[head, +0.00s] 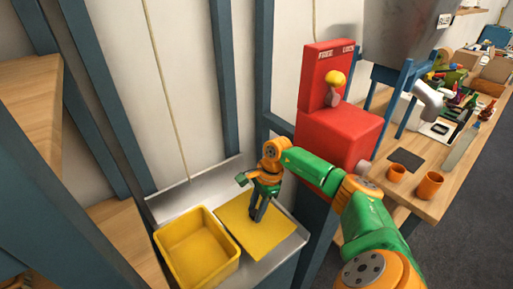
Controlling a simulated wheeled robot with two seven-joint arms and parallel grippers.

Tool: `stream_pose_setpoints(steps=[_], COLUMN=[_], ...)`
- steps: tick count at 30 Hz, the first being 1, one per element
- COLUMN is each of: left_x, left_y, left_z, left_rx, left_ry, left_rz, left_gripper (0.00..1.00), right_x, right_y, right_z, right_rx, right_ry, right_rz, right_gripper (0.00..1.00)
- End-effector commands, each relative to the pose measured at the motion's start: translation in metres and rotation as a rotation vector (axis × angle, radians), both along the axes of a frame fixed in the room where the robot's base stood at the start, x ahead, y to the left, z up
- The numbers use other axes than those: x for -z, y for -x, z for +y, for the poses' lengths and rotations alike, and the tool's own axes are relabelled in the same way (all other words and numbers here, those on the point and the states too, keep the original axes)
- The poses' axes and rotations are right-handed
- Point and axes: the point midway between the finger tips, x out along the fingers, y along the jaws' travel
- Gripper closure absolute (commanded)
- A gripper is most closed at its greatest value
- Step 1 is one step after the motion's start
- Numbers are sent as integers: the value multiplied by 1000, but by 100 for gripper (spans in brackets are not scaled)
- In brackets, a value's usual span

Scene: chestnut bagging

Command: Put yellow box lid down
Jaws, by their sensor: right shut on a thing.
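The yellow box (197,252) stands open on a grey metal surface, and its inside looks empty. The flat yellow lid (268,236) is right beside the box. It lies level on or just above the metal surface; I cannot tell whether it touches. My right gripper (256,216) points down and is shut on the lid, near its middle. Its fingers hide a small part of the lid. My left gripper is not in view.
The grey metal surface (170,203) has a raised back edge at the wall. A red machine (338,137) with a yellow knob stands behind my right arm. A wooden table (438,203) with two orange cups is at the right. Wooden shelves (32,108) stand at the left.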

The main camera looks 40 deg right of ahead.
Motion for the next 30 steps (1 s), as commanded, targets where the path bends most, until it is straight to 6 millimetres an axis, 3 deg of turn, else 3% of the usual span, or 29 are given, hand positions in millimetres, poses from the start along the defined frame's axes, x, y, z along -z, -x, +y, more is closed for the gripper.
stream_pose_setpoints(steps=[8, 20, 21, 23, 30], left_x=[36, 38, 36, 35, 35], left_y=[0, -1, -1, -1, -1], left_z=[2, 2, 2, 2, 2], left_rx=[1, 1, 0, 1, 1], left_ry=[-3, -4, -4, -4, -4], left_rz=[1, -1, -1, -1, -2], left_gripper=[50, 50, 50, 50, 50], right_x=[47, 48, 46, 46, 46], right_y=[-2, -2, -2, -2, -2], right_z=[-1, -2, -2, -2, -2], right_rx=[-11, -15, -15, -15, -15], right_ry=[-3, 0, 0, 0, -1], right_rz=[1, 0, 0, 0, 0], right_gripper=[100, 100, 51, 35, 32])
